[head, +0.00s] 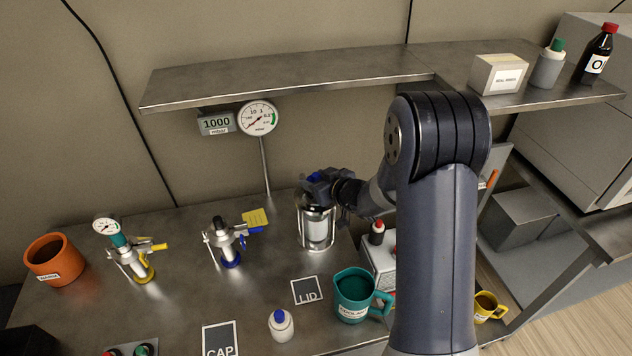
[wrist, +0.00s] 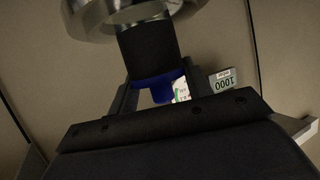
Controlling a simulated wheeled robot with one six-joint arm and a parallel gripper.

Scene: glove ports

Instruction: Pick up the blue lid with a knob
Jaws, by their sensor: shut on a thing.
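A blue knob (wrist: 155,85) sits between the two fingers of my gripper (wrist: 158,92) in the wrist view. It joins a black cylindrical part (wrist: 149,43), with a shiny metal ring (wrist: 98,17) beyond it. My gripper is shut on the blue knob. My gripper hides the vessel's top, so I cannot tell whether the lid touches it.
A LID mark (head: 307,291) and a CAP mark (head: 220,338) lie on the bench. A teal jug (head: 352,297), a white bottle (head: 281,324) and two valves (head: 224,243) stand nearby. A gauge (head: 257,117) and a shelf (head: 290,77) are behind and above.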

